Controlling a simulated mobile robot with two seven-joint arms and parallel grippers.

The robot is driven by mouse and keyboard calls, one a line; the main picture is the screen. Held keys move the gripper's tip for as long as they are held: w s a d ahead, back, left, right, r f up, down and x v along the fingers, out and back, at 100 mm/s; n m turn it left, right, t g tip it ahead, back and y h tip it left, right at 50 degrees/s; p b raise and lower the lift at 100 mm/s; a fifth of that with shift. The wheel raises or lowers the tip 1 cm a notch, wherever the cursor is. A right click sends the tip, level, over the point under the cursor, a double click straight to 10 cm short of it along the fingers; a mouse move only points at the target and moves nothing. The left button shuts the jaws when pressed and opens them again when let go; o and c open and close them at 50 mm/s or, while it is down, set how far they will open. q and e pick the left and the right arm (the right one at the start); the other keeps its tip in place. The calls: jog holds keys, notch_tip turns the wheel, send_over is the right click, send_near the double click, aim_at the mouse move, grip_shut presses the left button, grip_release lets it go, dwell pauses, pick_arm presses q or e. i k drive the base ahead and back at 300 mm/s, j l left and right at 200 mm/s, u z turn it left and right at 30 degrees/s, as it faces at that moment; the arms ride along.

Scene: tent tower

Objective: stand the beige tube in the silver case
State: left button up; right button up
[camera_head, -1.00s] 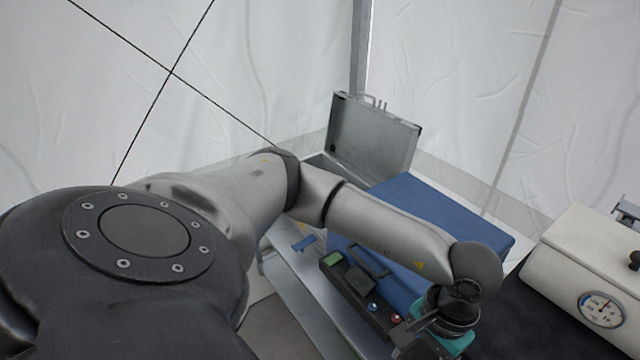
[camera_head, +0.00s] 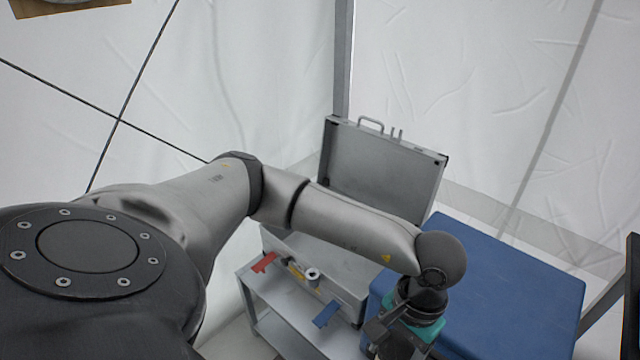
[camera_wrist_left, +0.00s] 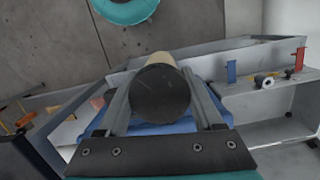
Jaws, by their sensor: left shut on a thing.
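The silver case (camera_head: 378,172) stands open in the head view, its lid raised at the back and its base in front, partly covered by my left arm. Its front has a red latch (camera_head: 264,262) and a blue latch (camera_head: 327,314). My left gripper (camera_head: 392,345) is to the right of the case base, near the bottom edge of the head view. In the left wrist view my left gripper (camera_wrist_left: 163,100) is shut on the beige tube (camera_wrist_left: 160,59), whose dark end (camera_wrist_left: 162,92) faces the camera. The tube's far end is hidden. My right gripper is not in view.
A large blue box (camera_head: 490,285) stands right of the case, close to my left gripper. The case rests on a grey stand (camera_head: 285,325). White tent walls (camera_head: 490,90) and a grey post rise behind.

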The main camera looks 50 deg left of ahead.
aim_at(313, 249)
jog(key=j, duration=0.7)
jog(key=k+j+z, duration=0.15)
jog(key=j, duration=1.15)
jog(key=k+j+z, duration=0.05)
